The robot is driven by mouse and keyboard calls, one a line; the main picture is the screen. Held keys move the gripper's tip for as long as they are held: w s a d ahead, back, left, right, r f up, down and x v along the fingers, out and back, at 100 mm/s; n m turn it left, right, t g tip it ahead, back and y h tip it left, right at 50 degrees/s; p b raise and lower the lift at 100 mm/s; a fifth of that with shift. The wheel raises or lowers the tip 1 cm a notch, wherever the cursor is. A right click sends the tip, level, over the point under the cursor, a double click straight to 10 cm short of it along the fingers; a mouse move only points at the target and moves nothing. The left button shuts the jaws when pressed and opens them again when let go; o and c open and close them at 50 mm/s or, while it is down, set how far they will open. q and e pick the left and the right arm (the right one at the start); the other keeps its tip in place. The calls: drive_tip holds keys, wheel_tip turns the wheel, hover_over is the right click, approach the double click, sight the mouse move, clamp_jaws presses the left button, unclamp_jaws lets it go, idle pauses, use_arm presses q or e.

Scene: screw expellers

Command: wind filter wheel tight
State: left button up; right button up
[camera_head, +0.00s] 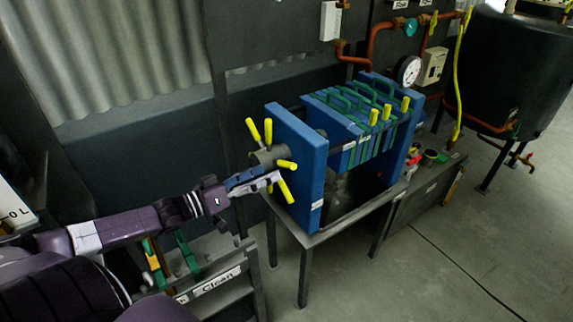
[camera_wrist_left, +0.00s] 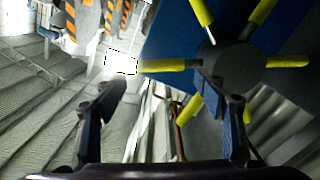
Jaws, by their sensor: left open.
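The filter wheel (camera_head: 268,156) is a dark hub with several yellow spoke handles, on the outer face of the blue end plate (camera_head: 300,165) of a filter press. My left gripper (camera_head: 274,179) reaches it from the left, close to the lower handles. In the left wrist view my left gripper (camera_wrist_left: 165,92) has its fingers wide apart with nothing held between them. The wheel hub (camera_wrist_left: 230,66) lies beyond the right finger. One yellow handle (camera_wrist_left: 170,65) points left from the hub, past the gap between the fingertips. Whether a finger touches a handle I cannot tell. My right gripper does not show.
The press stands on a grey metal table (camera_head: 310,236), with green-edged filter plates (camera_head: 350,120) on it. A rack labelled "Clean" (camera_head: 215,283) sits below my left arm. A black tank (camera_head: 510,70) and copper pipes are at the upper right. The floor at the lower right is clear.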

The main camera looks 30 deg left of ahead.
sight(283, 166)
use_arm(q)
drive_tip(key=x, duration=0.5)
drive_tip(key=shift+x, duration=1.3)
drive_tip(key=shift+c, duration=0.6)
drive_tip(key=c, duration=1.3)
drive_tip(key=shift+f, duration=0.1)
drive_tip(key=shift+f, duration=0.1)
